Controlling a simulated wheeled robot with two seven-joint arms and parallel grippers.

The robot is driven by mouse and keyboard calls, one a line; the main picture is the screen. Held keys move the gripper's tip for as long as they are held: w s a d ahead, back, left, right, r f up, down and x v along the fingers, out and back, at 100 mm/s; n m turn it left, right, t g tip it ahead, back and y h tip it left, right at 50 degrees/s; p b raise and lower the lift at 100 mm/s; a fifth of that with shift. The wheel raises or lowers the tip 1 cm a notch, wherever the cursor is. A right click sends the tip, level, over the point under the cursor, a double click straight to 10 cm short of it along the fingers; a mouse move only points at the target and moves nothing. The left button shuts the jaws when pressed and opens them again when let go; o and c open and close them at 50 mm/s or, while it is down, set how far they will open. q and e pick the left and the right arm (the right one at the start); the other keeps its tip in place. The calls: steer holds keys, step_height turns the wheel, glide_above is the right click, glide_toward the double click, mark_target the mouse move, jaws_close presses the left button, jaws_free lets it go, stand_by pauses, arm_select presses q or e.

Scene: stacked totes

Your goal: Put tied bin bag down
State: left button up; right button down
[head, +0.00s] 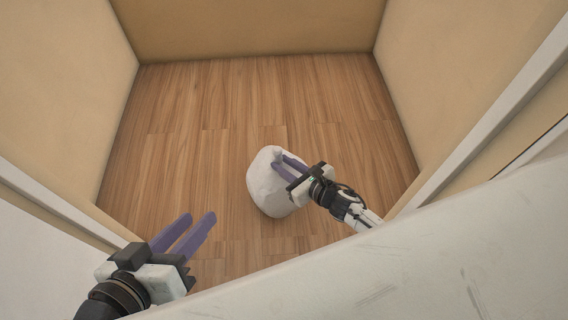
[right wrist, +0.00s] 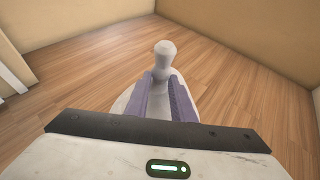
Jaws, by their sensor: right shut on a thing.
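The tied bin bag (head: 266,187) is a white, rounded sack in the middle of the head view, over the wooden floor. My right gripper (head: 281,161) is shut on its tied neck, with the purple fingers on either side. In the right wrist view the bag's knot (right wrist: 164,54) sticks up beyond the fingertips, and the fingers and palm hide much of the body. I cannot tell whether the bag's underside touches the floor. My left gripper (head: 199,220) is at the lower left, its two purple fingers apart, open and empty.
The wooden floor (head: 190,110) is bare around the bag. Beige walls (head: 250,28) close it in at the back, left and right. A white frame (head: 470,120) runs along the right side. A pale surface (head: 430,260) crosses the lower right.

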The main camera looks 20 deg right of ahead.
steer(key=shift+w+f, duration=0.1)
steer(key=shift+f, duration=0.1)
steer(key=c, duration=1.4)
jaws_free()
steer(key=shift+f, duration=0.15)
steer(key=shift+c, duration=0.2)
